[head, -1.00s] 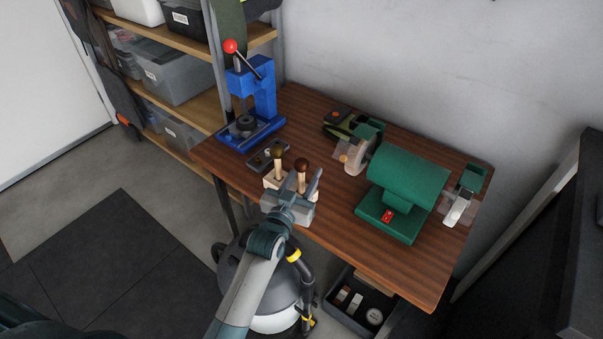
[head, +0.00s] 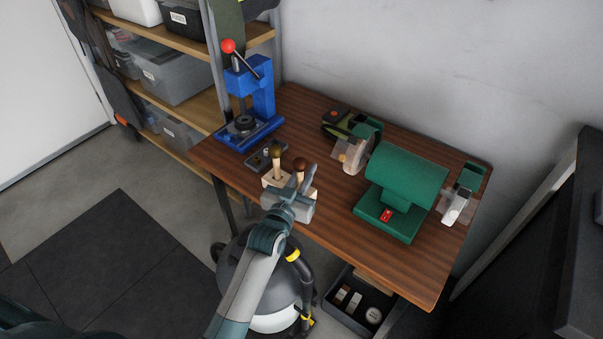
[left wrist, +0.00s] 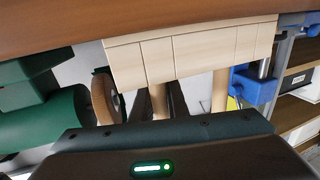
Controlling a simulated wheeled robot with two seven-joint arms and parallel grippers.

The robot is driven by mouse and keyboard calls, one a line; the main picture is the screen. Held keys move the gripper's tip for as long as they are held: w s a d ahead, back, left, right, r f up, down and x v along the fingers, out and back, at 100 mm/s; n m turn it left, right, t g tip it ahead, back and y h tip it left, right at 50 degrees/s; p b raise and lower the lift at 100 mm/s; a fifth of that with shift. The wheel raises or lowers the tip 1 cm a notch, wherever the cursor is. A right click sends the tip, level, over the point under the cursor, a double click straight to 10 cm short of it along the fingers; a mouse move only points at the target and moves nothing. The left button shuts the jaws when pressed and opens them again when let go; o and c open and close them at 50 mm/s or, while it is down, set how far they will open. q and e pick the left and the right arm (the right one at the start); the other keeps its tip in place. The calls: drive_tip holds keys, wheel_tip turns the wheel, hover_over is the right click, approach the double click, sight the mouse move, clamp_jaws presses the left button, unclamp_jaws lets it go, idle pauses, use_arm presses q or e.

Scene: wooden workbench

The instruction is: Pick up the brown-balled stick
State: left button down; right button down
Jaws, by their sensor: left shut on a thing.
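The brown-balled stick (head: 300,164) stands upright in a pale wooden block (head: 269,182) at the bench's front left edge. Its pale shaft also shows in the left wrist view (left wrist: 158,102), running into the block (left wrist: 192,55). A second stick with an olive-brown ball (head: 275,153) stands beside it to the left, apart from my fingers. My left gripper (head: 300,182) is shut on the brown-balled stick's shaft, below the ball. The gripper partly hides the shaft and block in the head view. My right gripper is not in view.
A blue press (head: 262,95) with a red-knobbed lever stands behind the block. A small grey plate (head: 262,158) lies close behind it. A green bench grinder (head: 405,180) stands to the right. Bare wooden bench (head: 335,215) lies between block and grinder.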

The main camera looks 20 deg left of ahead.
use_arm(q)
drive_tip(key=shift+r, duration=0.55)
wheel_tip(320, 180, up, 9)
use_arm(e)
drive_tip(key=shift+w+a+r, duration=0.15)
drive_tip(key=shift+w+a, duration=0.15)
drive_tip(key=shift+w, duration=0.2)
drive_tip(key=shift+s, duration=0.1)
